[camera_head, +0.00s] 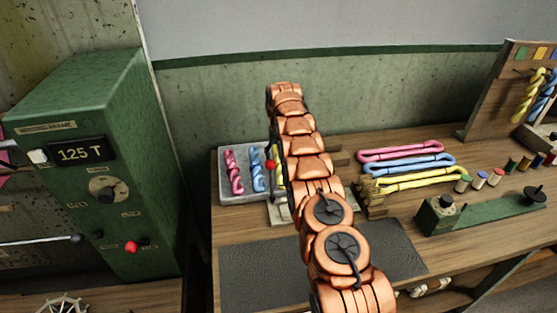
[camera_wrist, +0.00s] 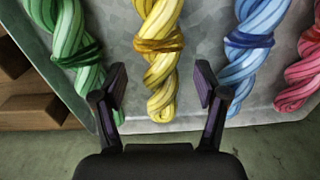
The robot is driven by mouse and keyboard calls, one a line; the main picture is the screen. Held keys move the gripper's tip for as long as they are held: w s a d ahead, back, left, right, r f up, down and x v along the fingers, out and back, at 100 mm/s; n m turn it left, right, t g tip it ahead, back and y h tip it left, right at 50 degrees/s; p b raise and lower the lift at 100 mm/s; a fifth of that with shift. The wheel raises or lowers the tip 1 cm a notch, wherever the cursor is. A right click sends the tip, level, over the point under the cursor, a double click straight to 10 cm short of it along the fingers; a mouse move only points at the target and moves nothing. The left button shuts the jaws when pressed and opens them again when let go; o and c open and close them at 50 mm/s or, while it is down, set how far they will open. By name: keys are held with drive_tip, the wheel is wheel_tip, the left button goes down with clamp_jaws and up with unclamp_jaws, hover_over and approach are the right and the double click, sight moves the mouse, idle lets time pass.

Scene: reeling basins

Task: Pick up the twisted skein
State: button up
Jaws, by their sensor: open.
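Several twisted skeins lie side by side in a grey metal tray. In the wrist view the yellow skein (camera_wrist: 158,62) is in the middle, with the green skein (camera_wrist: 72,50) left of it and the blue skein (camera_wrist: 248,50) and pink skein (camera_wrist: 302,85) right of it. My gripper (camera_wrist: 160,85) is open and empty, its fingers on either side of the yellow skein's lower end in the picture. I cannot tell its height above the tray. In the head view my arm hides the gripper and part of the tray (camera_head: 243,199); the pink skein (camera_head: 234,172) and blue skein (camera_head: 256,170) show.
Pink, blue and yellow loose hanks (camera_head: 405,165) lie on a wooden rack right of my arm. Several thread spools (camera_head: 496,176) and a green winding device (camera_head: 480,208) stand further right. A dark mat (camera_head: 270,277) lies in front. A green cabinet (camera_head: 95,175) stands left.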

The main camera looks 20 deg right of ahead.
drive_tip(key=shift+f, duration=0.7)
drive_tip(key=c, duration=1.3)
drive_tip(key=shift+o, duration=0.2)
drive_tip(key=shift+s+r, duration=0.1)
drive_tip(key=shift+r, duration=0.1)
